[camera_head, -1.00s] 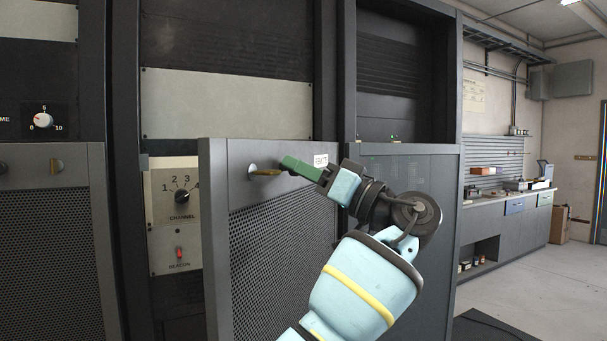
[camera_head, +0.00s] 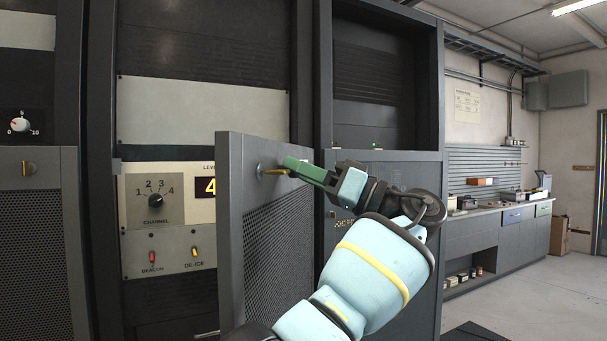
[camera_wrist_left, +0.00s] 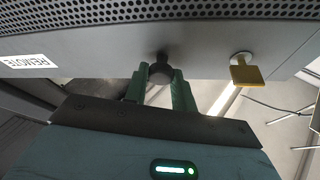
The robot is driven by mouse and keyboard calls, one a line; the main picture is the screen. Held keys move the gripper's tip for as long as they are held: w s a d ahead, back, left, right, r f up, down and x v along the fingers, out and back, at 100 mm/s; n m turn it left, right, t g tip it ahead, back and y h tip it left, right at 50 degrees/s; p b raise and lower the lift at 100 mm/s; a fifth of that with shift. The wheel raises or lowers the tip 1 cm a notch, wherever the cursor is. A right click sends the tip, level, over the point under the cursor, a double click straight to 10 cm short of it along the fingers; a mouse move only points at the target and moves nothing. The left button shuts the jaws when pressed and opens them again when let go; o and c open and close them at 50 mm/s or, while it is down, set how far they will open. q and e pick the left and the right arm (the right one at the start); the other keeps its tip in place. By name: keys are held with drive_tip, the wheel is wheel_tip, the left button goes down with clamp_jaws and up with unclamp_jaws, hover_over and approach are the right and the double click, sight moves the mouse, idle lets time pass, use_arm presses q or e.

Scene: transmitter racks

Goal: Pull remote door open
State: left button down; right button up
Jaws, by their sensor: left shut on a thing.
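The remote door (camera_head: 264,235) is a grey panel with perforated mesh. It stands swung out from its rack, its left edge toward me. In the left wrist view its REMOTE label (camera_wrist_left: 28,61) shows upside down. My left gripper (camera_head: 290,164), with green fingers, is at the door's upper face. In the left wrist view its fingers (camera_wrist_left: 165,84) are shut on a dark round knob (camera_wrist_left: 160,69) on the door. A brass latch tab (camera_head: 272,170) sticks out beside the fingers, apart from them; it also shows in the left wrist view (camera_wrist_left: 246,70). My right gripper is not in view.
Behind the door is a panel with a channel dial (camera_head: 155,201), beacon and de-ice switches and a lit display (camera_head: 207,187). Another mesh door (camera_head: 36,240) is at left. A workbench (camera_head: 500,214) stands at the far right, with open floor before it.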

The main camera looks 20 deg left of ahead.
use_arm(q)
drive_tip(key=shift+r, duration=0.15)
drive_tip(key=c, duration=1.1)
unclamp_jaws()
drive_tip(key=shift+c, duration=0.2)
drive_tip(key=shift+f, duration=0.2)
